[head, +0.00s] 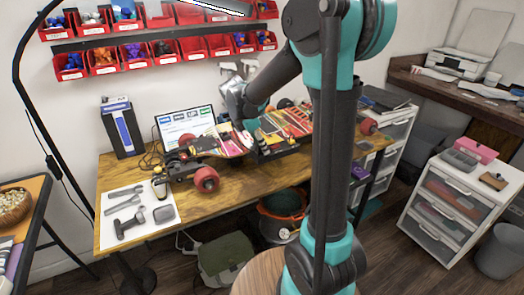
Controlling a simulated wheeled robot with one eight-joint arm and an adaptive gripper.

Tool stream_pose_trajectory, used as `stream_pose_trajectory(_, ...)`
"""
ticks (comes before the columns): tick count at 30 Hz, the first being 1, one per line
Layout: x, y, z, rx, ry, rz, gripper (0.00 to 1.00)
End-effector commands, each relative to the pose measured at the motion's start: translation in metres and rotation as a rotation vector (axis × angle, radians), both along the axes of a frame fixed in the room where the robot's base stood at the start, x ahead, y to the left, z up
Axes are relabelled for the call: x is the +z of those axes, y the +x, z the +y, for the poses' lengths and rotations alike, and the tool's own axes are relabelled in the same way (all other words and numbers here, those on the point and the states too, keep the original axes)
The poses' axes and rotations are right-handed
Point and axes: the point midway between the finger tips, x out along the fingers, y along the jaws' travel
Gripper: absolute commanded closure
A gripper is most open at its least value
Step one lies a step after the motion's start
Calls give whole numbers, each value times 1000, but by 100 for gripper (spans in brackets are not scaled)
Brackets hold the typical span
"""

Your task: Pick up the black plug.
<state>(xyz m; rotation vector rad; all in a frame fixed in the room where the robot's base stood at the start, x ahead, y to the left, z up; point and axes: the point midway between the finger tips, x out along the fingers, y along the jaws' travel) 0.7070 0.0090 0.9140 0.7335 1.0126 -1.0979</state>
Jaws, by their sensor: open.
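I cannot make out a black plug for certain in the head view. A small dark item with a light part (160,187) lies on the wooden workbench (120,171), left of the red wheel, too small to identify. My gripper (243,137) is at the end of my arm, above the middle of the bench by the two skateboards. It is open, and I see nothing held in it. Its fingertips are small, and my arm hides part of the bench to the right.
Skateboards (222,142) with red wheels lie across the bench, before a laptop (187,124). Hand tools lie on a white sheet (151,230) at the front left. Red bins (103,63) hang behind. A white drawer unit (446,219) stands right. The bench's front middle is fairly clear.

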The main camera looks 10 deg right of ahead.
Motion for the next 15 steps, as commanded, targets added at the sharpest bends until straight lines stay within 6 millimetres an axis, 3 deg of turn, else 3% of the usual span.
stream_pose_trajectory(2,0,0,0,0,0,0,55)
stream_pose_trajectory(13,0,0,0,0,0,0,100)
stream_pose_trajectory(15,0,0,0,0,0,0,100)
